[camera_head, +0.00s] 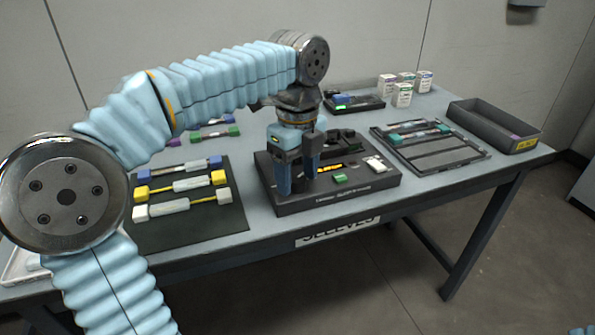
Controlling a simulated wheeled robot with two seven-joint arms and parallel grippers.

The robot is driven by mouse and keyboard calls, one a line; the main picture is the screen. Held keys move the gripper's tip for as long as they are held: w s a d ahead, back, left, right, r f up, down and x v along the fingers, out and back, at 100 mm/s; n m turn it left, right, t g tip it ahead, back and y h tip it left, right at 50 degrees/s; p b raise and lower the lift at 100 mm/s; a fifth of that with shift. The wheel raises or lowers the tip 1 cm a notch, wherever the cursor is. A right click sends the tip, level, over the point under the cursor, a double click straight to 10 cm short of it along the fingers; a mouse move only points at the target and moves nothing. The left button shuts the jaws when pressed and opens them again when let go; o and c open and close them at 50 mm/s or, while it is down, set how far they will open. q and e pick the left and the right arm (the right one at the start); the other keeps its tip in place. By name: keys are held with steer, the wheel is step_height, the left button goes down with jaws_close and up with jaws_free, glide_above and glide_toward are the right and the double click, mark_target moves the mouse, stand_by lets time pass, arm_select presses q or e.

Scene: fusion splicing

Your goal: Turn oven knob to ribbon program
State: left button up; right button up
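A black unit (345,192) with a green block, a white block and a yellow strip on top stands at the table's front middle. I cannot tell whether it is the oven, and I can make out no knob or program marking. My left gripper (298,188) points down over the unit's left part. Its two blue fingers are apart, with a dark gap between them. Whether they touch anything is unclear, and the gripper hides what lies behind it. A smaller black device (354,103) with a green light stands at the back. My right gripper is not in view.
A dark mat (215,236) with several coloured-end holders lies left. A black tray (430,155) with holders lies right of the unit, and a dark bin (490,127) stands at the right edge. Several small white boxes (402,95) stand at the back. My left arm crosses above the table.

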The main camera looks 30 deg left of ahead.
mark_target(297, 178)
arm_select(q)
step_height(297, 178, up, 12)
stand_by(0.6)
